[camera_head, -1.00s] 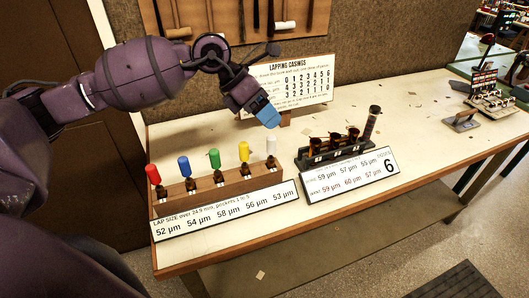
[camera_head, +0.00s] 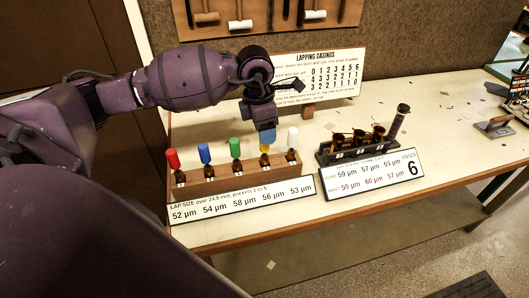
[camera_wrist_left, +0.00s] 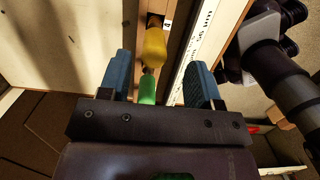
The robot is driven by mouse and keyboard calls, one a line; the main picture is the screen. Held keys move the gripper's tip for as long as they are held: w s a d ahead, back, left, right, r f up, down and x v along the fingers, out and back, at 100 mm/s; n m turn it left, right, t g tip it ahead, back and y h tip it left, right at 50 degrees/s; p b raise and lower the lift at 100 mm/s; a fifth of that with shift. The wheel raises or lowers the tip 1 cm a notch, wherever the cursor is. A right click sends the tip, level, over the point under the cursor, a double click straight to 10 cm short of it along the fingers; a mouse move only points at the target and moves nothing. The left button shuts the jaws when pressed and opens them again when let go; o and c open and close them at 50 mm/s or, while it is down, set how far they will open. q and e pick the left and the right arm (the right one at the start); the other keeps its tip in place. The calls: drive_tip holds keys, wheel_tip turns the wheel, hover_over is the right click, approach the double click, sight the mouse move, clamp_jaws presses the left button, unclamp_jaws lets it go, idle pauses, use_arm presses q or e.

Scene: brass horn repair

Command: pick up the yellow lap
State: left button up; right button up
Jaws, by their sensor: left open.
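The yellow lap (camera_head: 264,149) stands upright in a pocket of the brown wooden rack (camera_head: 237,179), between the green lap (camera_head: 235,148) and the white lap (camera_head: 292,137). My left gripper (camera_head: 267,134) points down at the yellow lap's handle, and its blue fingers partly cover the handle. In the left wrist view the fingers (camera_wrist_left: 160,66) are open, with the yellow handle (camera_wrist_left: 154,46) in line with the gap between them. The green handle (camera_wrist_left: 147,90) also shows in that gap, below the yellow one. I cannot tell whether the fingers touch anything.
Red (camera_head: 172,158) and blue (camera_head: 204,153) laps stand left of the green one. A lap size label (camera_head: 243,198) lies in front of the rack. A dark casing stand (camera_head: 357,150) is to the right. A lapping casings sign (camera_head: 318,76) stands behind.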

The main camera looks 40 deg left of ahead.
sight(264, 155)
use_arm(q)
drive_tip(key=shift+w+a+f+p, duration=0.1)
drive_tip(key=shift+w+f+p, duration=0.1)
drive_tip(key=shift+f, duration=1.1)
drive_tip(key=shift+w+f+p, duration=0.15)
drive_tip(key=shift+f+p, duration=0.05)
drive_tip(key=shift+f, duration=1.1)
clamp_jaws()
